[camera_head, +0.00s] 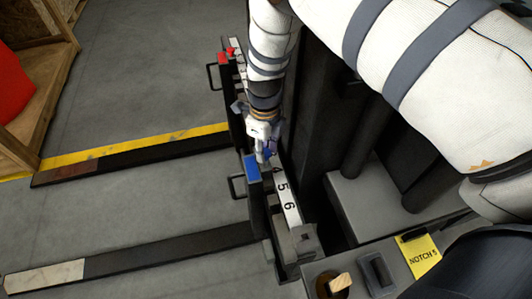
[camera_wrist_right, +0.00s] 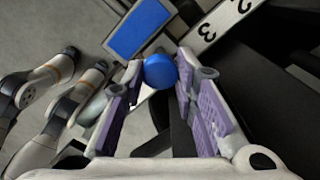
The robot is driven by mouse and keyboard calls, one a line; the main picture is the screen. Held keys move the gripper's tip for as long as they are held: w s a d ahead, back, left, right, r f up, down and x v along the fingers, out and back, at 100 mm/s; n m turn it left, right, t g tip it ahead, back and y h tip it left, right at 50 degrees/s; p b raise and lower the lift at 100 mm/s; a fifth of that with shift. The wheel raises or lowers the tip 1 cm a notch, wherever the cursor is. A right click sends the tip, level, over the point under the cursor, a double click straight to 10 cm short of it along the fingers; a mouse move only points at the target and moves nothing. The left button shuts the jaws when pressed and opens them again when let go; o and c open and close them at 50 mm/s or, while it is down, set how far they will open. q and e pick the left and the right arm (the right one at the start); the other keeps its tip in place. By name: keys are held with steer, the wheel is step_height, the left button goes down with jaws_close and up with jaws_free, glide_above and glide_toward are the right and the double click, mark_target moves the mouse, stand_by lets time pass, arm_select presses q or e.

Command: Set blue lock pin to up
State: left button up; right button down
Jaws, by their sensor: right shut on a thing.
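The blue lock pin shows in the right wrist view as a round, glossy blue knob (camera_wrist_right: 160,70) between the fingertips of my right gripper (camera_wrist_right: 159,80). The purple-padded fingers are shut on the knob from both sides. A flat blue plate (camera_wrist_right: 141,27) on the dark fork carriage lies just beyond it. In the head view my right gripper (camera_head: 264,151) reaches down beside the blue plate (camera_head: 251,168), and the pin is mostly hidden by the fingers. My left gripper is not clearly seen in either view.
A white numbered scale (camera_head: 287,200) runs along the carriage beside the gripper. Two dark forks (camera_head: 140,262) stretch left over the grey floor. A red-marked plate (camera_head: 225,57) is farther back. A yellow note (camera_head: 420,256) reads "NOTCH 5".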

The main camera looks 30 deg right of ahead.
steer(key=shift+w+r, duration=0.1)
steer(key=shift+r, duration=0.2)
steer(key=c, duration=1.2)
jaws_free()
steer(key=shift+c, duration=0.2)
step_height(320, 180, up, 12)
